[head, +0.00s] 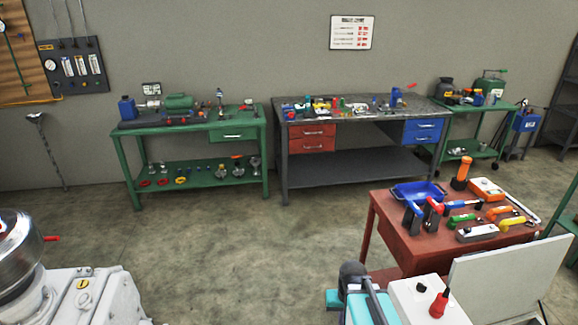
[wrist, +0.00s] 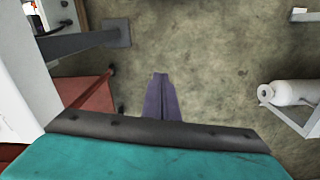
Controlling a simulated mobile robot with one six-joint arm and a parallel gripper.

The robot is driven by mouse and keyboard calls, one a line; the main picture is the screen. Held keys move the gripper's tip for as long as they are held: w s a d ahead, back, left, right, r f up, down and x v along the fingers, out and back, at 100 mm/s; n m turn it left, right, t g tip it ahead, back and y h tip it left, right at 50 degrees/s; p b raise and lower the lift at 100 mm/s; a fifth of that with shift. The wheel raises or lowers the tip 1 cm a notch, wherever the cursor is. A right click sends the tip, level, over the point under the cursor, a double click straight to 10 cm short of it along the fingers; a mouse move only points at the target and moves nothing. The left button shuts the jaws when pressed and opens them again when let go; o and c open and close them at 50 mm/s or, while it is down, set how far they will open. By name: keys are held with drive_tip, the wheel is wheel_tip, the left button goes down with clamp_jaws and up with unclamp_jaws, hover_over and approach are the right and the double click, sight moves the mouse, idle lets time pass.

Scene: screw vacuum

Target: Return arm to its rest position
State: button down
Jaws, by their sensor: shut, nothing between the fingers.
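My gripper (wrist: 161,77) shows in the wrist view as two dark purple-grey fingers pressed together, with nothing between them. It hangs over bare concrete floor and touches nothing that I can see. The teal and dark wrist housing fills the bottom of that view. In the head view, teal and dark grey links of my arm (head: 354,283) sit folded low at the bottom centre. The fingers cannot be made out there.
A red table (head: 408,243) with tools and a blue tray (head: 419,192) stands close at right. A silver and white machine (head: 75,292) is at lower left. Green (head: 190,131) and grey (head: 335,160) workbenches line the back wall. The middle floor (head: 230,240) is clear.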

drive_tip(key=s+f+g+b, duration=0.5)
drive_tip(key=s+f+b, duration=0.6)
drive_tip(key=s+f, duration=1.5)
wheel_tip(320, 180, down, 4)
drive_tip(key=shift+s+a+r+g, duration=0.15)
drive_tip(key=shift+s+a+g, duration=0.05)
drive_tip(key=shift+g, duration=0.2)
drive_tip(key=shift+a, duration=0.15)
